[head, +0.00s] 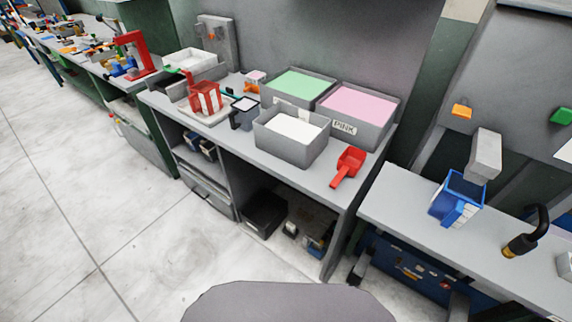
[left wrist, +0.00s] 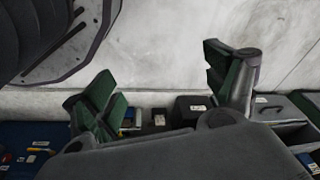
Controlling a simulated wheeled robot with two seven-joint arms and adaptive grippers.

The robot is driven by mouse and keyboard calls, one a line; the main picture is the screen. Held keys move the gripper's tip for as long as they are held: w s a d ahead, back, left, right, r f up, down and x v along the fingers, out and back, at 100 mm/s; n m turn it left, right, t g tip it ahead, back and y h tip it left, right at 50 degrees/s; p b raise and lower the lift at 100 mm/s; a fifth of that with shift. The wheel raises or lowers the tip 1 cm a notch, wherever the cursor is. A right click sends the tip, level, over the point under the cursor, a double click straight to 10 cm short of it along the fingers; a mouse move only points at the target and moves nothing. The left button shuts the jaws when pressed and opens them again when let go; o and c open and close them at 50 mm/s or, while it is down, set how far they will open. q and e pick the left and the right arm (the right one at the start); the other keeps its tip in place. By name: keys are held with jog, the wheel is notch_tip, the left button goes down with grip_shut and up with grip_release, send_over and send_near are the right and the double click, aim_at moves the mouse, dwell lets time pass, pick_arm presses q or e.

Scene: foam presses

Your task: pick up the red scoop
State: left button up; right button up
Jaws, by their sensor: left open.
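The red scoop (head: 349,166) lies on the grey bench top (head: 322,182) near its right front corner in the head view. Its handle points toward the front edge. No gripper shows in the head view. In the left wrist view my left gripper (left wrist: 165,85) is open and empty, its green-padded fingers spread wide. Behind it are the pale floor and a low shelf with dark boxes. The scoop does not show in the left wrist view. My right gripper is not in view.
A bin of white material (head: 290,150) stands left of the scoop. A pink-filled bin (head: 358,118) and a green-filled bin (head: 300,92) stand behind. A blue container (head: 447,212) stands on the right-hand bench, across a gap. The floor (head: 70,200) at left is clear.

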pick_arm(q)
jog(key=w+d+r+t, duration=0.1)
jog(key=w+d+r, duration=0.25)
jog(key=r, duration=0.65)
jog(key=w+d+r+t+h, duration=0.1)
jog(key=w+d+r, duration=0.3)
jog(key=r, duration=0.6)
jog(key=w+d+r+t, duration=0.15)
jog(key=w+r, duration=0.35)
jog(key=r, duration=0.6)
jog(key=w+d+r+m+t+h, duration=0.1)
jog(key=w+d+r+h, duration=0.1)
jog(key=d+r, duration=0.4)
jog(key=w+d+r+m+t+h, duration=0.2)
jog(key=w+d+r, duration=0.2)
jog(key=d, duration=0.7)
jog(key=w+d+r+m+t+h, duration=0.1)
jog(key=w+d+r, duration=0.3)
jog(key=d+r, duration=0.4)
jog(key=shift+d+r+m+t+h, duration=0.35)
jog(key=shift+d+t+h, duration=0.25)
jog(key=shift+t+h, duration=0.2)
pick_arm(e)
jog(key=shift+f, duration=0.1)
